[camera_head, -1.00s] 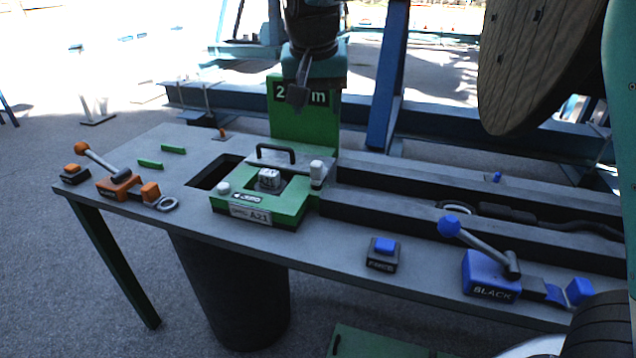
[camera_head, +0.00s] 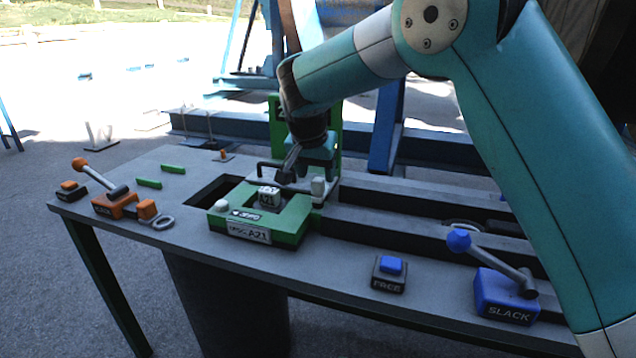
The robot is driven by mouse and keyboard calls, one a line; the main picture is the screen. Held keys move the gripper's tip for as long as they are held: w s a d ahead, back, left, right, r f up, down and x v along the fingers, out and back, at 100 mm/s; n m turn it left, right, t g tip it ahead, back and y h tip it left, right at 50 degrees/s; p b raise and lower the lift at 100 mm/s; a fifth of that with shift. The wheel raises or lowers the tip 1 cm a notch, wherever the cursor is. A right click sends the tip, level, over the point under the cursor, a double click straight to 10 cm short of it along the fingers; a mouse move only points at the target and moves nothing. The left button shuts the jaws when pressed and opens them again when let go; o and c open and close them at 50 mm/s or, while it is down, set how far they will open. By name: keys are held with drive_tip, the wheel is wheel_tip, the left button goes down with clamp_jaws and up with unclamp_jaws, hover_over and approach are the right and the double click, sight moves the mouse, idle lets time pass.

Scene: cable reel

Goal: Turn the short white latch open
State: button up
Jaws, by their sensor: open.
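A green box marked A21 (camera_head: 285,238) sits on the grey bench. Two white parts stand on it: a short round one (camera_head: 221,205) at its left front corner and a taller upright one (camera_head: 318,188) at its right side. I cannot tell for sure which is the short white latch. A white-topped block (camera_head: 268,197) sits in the middle of the box.
An orange lever (camera_head: 97,176) and orange button (camera_head: 70,188) are at the left of the bench. A green post (camera_head: 277,118) rises behind the box.

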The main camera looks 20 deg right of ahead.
sight(318, 179)
drive_tip(key=shift+x, duration=1.6)
drive_tip(key=c, duration=0.9)
